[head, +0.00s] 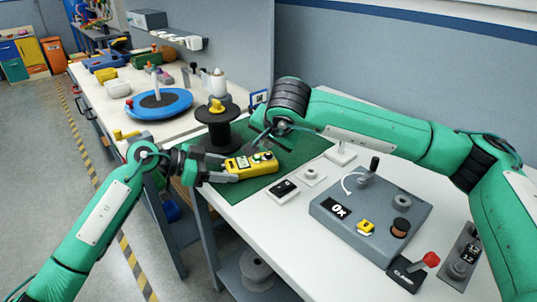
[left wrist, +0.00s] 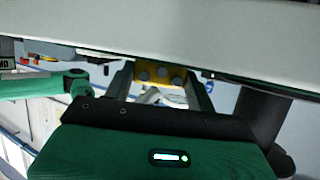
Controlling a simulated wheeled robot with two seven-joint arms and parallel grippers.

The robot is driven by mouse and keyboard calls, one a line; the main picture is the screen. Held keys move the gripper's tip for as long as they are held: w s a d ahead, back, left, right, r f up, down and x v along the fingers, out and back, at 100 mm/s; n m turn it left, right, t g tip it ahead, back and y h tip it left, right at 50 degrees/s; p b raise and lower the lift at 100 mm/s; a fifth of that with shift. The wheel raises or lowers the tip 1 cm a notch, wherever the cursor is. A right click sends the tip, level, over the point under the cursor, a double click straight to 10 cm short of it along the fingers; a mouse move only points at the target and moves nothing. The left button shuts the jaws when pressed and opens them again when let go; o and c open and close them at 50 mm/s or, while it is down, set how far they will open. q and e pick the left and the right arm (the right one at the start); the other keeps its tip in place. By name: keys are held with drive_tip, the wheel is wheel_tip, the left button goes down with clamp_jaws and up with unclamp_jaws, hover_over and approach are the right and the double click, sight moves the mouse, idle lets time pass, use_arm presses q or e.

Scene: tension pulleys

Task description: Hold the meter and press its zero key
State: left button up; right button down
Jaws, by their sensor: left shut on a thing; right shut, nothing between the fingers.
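The yellow meter (head: 252,164) has a small display and buttons on its face. It is over the green mat (head: 318,143) near the table's front-left edge. My left gripper (head: 230,171) is shut on the meter's left end. The meter's yellow end also shows between the fingers in the left wrist view (left wrist: 160,73). I cannot tell whether the meter touches the mat. My right gripper (head: 262,141) is shut and empty, with its fingertips just above the far side of the meter's face. I cannot tell whether they touch a key.
A black spool (head: 218,128) stands behind the meter. A grey box (head: 372,212) with a lever and knobs stands to the right. A blue round tray (head: 160,103) is on the bench at the back left.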

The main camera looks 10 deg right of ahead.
sight(269, 156)
drive_tip(key=shift+f, duration=0.2)
drive_tip(key=shift+f, duration=0.25)
drive_tip(key=shift+f, duration=0.4)
idle(0.8)
idle(0.3)
drive_tip(key=shift+r, duration=0.85)
drive_tip(key=shift+r, duration=2.5)
